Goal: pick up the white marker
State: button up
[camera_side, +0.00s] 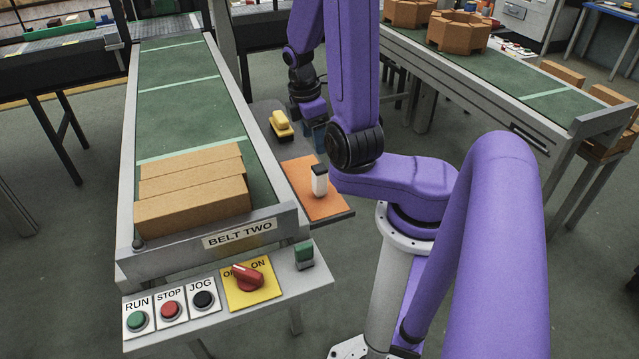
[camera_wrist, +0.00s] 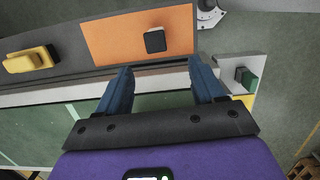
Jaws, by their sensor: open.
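The white marker (camera_side: 319,184) stands upright on an orange pad (camera_side: 300,178), its black cap on top. In the wrist view, it is seen from above, so mainly the black cap (camera_wrist: 155,41) shows on the orange pad (camera_wrist: 105,40). My gripper (camera_wrist: 160,80) is open, with two blue fingers apart and nothing between them. In the wrist view the marker lies beyond the fingertips, near the middle of the gap. In the side view my gripper (camera_side: 318,135) is behind the marker and partly hidden by my arm.
The belt (camera_side: 185,100) at left carries cardboard boxes (camera_side: 195,210). Another belt (camera_side: 500,80) is at right.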

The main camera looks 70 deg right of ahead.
send_over(319, 167)
jog(key=a, duration=0.2)
jog(key=f, duration=0.6)
jog(key=shift+d, duration=0.25)
jog(key=shift+s+d+f, duration=0.1)
jog(key=shift+d+f, duration=0.15)
jog(key=shift+f, duration=0.95)
jog(key=shift+d+f, duration=0.3)
jog(key=shift+f, duration=0.9)
jog(key=shift+s+d+f, duration=0.1)
jog(key=shift+d+f, duration=0.15)
jog(key=shift+f, duration=0.95)
jog(key=c, duration=1.1)
